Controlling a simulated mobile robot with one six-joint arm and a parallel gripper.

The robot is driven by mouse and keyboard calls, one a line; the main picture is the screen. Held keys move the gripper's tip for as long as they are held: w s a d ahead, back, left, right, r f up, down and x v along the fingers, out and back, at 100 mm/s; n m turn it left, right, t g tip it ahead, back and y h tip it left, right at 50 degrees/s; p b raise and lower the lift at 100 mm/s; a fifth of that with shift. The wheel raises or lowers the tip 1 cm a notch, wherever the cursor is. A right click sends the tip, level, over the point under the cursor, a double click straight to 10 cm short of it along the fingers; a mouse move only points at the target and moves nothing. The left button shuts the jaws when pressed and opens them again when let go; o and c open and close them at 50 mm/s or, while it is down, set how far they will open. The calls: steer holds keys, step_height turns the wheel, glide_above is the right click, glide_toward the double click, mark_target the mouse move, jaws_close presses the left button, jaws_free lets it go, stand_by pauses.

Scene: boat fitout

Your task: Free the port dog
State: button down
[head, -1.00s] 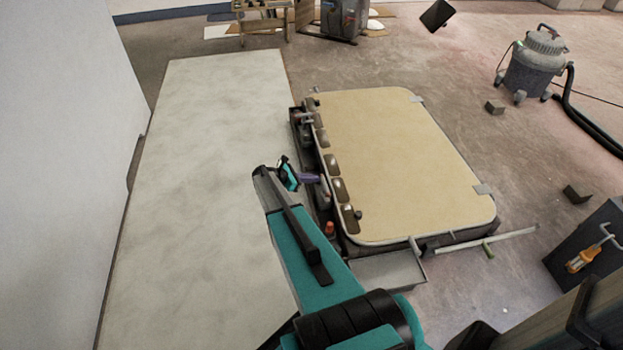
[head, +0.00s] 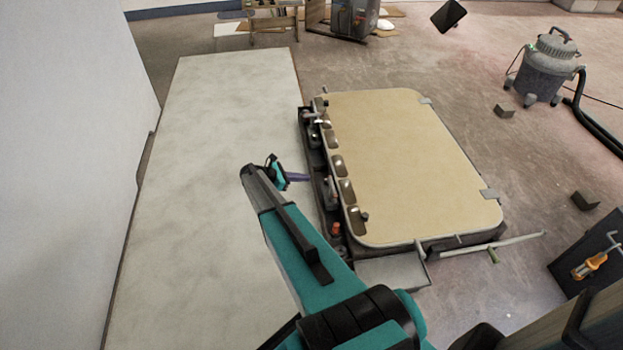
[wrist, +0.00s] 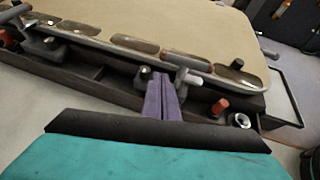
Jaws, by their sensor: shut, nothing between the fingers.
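The tan hatch panel (head: 410,160) lies flat, with a row of oval dark plates along its left edge. Two dogs sit in the dark channel there. The far dog (head: 313,117) also shows at the left in the wrist view (wrist: 42,44). The nearer dog (head: 330,188) shows a pale handle end in the wrist view (wrist: 188,76). I cannot tell by any label which is the port one. My gripper (head: 306,178) has purple fingers, shut and empty, just left of the nearer dog. In the wrist view its fingertips (wrist: 160,78) point at the channel beside that dog.
A red knob (head: 336,229) stands in the channel nearer to me. A grey tray (head: 392,272) adjoins the hatch's near edge, and a pale rod (head: 510,243) sticks out right. The pale board (head: 210,190) left of the hatch is clear. A vacuum (head: 545,68) stands far right.

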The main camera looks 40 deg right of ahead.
steer(key=v, duration=0.2)
steer(key=w+v, duration=0.1)
steer(key=v, duration=0.2)
steer(key=shift+a+r+p, duration=0.1)
steer(key=shift+a+p, duration=0.05)
steer(key=shift+p, duration=0.15)
steer(key=c, duration=2)
jaws_free()
steer(key=shift+c, duration=0.2)
steer(key=o, duration=0.3)
steer(key=shift+s+a, duration=0.25)
steer(key=s+a+f+m+y, duration=0.3)
steer(key=s+a+f, duration=0.1)
steer(key=s+a, duration=0.55)
steer(key=s+a+f+m+y, duration=0.2)
steer(key=s+a+f+m, duration=0.1)
steer(key=s+a, duration=0.65)
steer(key=s+a+f+m+y, duration=0.3)
steer(key=s+a+f, duration=0.1)
steer(key=s+a, duration=0.6)
steer(key=s+a+m+y, duration=0.1)
steer(key=s+a, duration=0.2)
steer(key=s+a+r+m+y, duration=0.1)
steer(key=s+a+m, duration=0.1)
steer(key=s+a, duration=0.1)
steer(key=s+a+m+y, duration=0.1)
steer(key=s+a+m, duration=0.1)
steer(key=s+a, duration=0.2)
steer(key=shift+a+r, duration=0.3)
steer(key=shift+a, duration=0.25)
